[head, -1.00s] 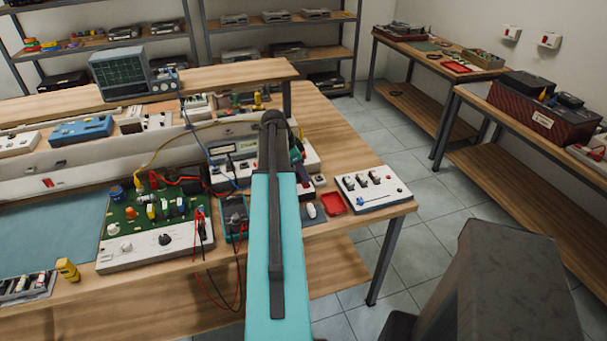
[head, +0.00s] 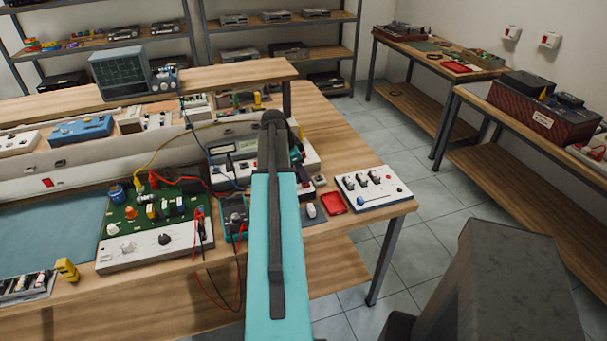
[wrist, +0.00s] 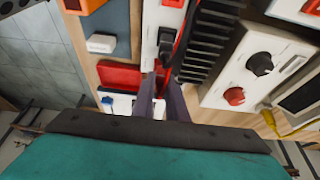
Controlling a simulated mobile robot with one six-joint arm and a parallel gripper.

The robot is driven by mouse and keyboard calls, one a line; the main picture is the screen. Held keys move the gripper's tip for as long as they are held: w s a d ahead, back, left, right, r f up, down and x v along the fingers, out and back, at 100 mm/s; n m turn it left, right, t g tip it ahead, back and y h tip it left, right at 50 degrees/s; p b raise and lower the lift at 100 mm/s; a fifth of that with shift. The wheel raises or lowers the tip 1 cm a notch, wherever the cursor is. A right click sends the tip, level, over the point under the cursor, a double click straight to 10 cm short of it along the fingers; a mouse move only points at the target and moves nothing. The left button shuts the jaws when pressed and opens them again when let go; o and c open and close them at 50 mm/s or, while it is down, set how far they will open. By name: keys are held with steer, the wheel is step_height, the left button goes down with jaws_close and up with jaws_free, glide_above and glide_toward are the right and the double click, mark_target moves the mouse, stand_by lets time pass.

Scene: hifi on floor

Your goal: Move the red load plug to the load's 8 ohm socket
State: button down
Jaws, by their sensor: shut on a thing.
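My gripper (wrist: 161,88) shows in the wrist view with its two fingers close together. They are shut on a small red piece (wrist: 160,71), which looks like the red load plug, mostly hidden between the fingers. A red lead (wrist: 186,36) runs up from near the fingertips. The load appears to be the unit with black cooling fins (wrist: 207,42), just right of the fingers. A pale strip with a black plug or connector (wrist: 166,39) lies just beyond the fingertips. The socket labels cannot be read.
A red tray (wrist: 119,75) and a white block on a dark pad (wrist: 101,43) lie left of the fingers. A white unit with black and red knobs (wrist: 260,63) stands close on the right. In the head view, a green circuit board (head: 128,228) stands left of my arm.

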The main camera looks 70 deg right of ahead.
steer(key=c, duration=1.7)
jaws_free()
steer(key=shift+r, duration=0.1)
steer(key=b+v, duration=0.3)
steer(key=v, duration=1)
steer(key=shift+a+r, duration=0.1)
steer(key=shift+r, duration=0.2)
steer(key=shift+r+p, duration=1.25)
steer(key=shift+r, duration=1.25)
steer(key=shift+r, duration=0.1)
